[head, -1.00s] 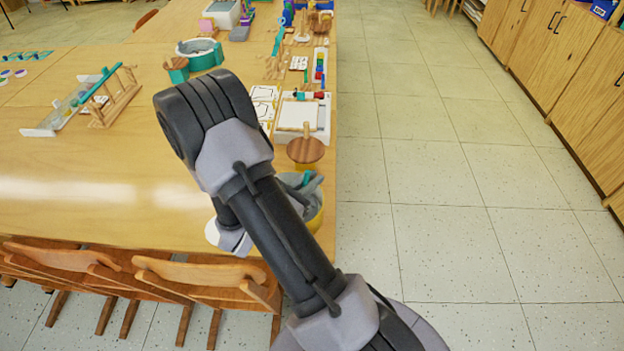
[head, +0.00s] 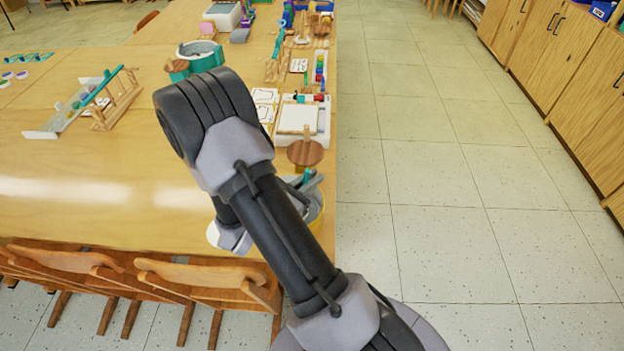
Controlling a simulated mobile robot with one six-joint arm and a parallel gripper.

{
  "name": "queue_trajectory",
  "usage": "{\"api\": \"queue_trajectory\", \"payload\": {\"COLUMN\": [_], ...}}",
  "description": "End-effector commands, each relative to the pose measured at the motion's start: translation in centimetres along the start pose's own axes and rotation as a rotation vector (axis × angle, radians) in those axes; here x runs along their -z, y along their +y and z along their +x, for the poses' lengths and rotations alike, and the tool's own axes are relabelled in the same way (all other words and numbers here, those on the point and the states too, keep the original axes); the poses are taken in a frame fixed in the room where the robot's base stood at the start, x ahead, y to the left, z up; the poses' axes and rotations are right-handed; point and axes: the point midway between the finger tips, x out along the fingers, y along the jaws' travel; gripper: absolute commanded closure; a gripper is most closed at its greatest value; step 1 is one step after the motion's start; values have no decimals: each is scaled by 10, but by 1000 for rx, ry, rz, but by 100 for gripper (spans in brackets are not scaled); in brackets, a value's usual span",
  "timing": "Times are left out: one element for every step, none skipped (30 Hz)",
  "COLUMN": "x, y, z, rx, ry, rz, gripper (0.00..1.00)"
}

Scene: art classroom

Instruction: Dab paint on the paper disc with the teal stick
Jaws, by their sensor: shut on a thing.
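My gripper (head: 312,186) shows only in part, low over the near right corner of the table, behind my own arm. It is shut on the teal stick (head: 307,174), of which a short upright piece shows. A yellow rounded thing (head: 320,214) shows just below the gripper, mostly hidden; I cannot tell whether the stick touches it. A white rounded edge (head: 213,233) shows left of my arm; I cannot tell whether it is the paper disc. No paint mark can be made out.
A round wooden piece with an upright handle (head: 305,154) stands just beyond the gripper. Behind it lies a white tray (head: 326,125). A wooden rack with a teal bar (head: 118,100) stands at left. Chairs (head: 205,274) line the near edge. The table's left middle is clear.

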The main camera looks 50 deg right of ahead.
Motion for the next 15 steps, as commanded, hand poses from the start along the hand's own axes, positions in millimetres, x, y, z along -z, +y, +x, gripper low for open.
{"api": "queue_trajectory", "payload": {"x": [-10, -13, -18, -21, -24, -29, -32, -35, -40, -43, -46, -51, -54, -57, -62], "y": [1, 1, 1, 2, 2, 2, 3, 3, 3, 4, 4, 4, 4, 4, 5], "z": [-2, -2, -3, -4, -4, -5, -6, -6, -7, -8, -9, -9, -10, -11, -11], "rx": [0, 0, 0, 0, 0, 0, 0, 0, 0, 0, 0, 0, 0, 0, 0], "ry": [0, 0, 0, 0, 0, 0, 0, 0, 0, 0, 0, 0, 0, 0, 0], "rz": [0, 0, 0, 0, 0, 0, 0, 0, 0, 0, 0, 0, 0, 0, 0], "gripper": [100, 100, 100, 100, 100, 100, 100, 100, 100, 100, 100, 100, 100, 100, 100]}}
